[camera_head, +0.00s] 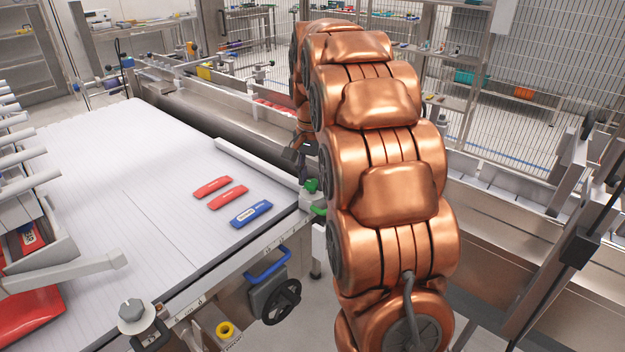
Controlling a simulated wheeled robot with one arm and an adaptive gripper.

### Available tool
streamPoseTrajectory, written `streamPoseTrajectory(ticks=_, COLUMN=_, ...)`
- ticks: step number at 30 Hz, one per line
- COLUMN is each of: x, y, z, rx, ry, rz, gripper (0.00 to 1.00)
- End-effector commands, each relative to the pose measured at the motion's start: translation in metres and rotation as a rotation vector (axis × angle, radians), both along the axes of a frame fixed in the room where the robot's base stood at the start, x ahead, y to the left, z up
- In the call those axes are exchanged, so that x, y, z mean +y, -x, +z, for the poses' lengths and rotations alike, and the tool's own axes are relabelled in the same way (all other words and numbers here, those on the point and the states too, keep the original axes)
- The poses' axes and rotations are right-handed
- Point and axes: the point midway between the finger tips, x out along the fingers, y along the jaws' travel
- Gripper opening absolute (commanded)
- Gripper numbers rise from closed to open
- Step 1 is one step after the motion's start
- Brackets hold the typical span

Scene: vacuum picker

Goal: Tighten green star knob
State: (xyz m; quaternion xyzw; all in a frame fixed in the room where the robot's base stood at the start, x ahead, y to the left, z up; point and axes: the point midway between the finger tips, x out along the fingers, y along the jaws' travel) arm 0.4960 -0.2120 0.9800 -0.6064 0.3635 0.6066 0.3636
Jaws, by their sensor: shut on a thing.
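The green star knob (311,186) shows at the right corner of the white conveyor, by the end of the pale guide rail. More green (319,210) shows just below it. My gripper (302,168) points down at the knob from above, shut on it. The fingers are small and dark here, and my copper arm hides part of them and the knob's right side. I cannot make out the exact finger contact or how far the knob is turned.
The white conveyor (110,170) carries two red packs (228,197) and a blue pack (251,213). The pale guide rail (255,160) runs beside the knob. A black handwheel (281,302) and a blue handle (267,262) sit below the conveyor edge. Steel channels lie behind.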

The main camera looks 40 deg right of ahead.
Motion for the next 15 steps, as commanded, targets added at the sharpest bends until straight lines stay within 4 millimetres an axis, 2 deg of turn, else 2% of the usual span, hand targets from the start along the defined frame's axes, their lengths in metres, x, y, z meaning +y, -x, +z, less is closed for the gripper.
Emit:
streamPoseTrajectory(ticks=6, x=-0.0003, y=0.0006, z=-0.0008, rx=0.002, ry=0.000, rz=-0.147, gripper=0.04)
streamPoseTrajectory(ticks=15, x=-0.0002, y=0.0004, z=-0.0006, rx=0.001, ry=0.000, rz=-0.255, gripper=0.04)
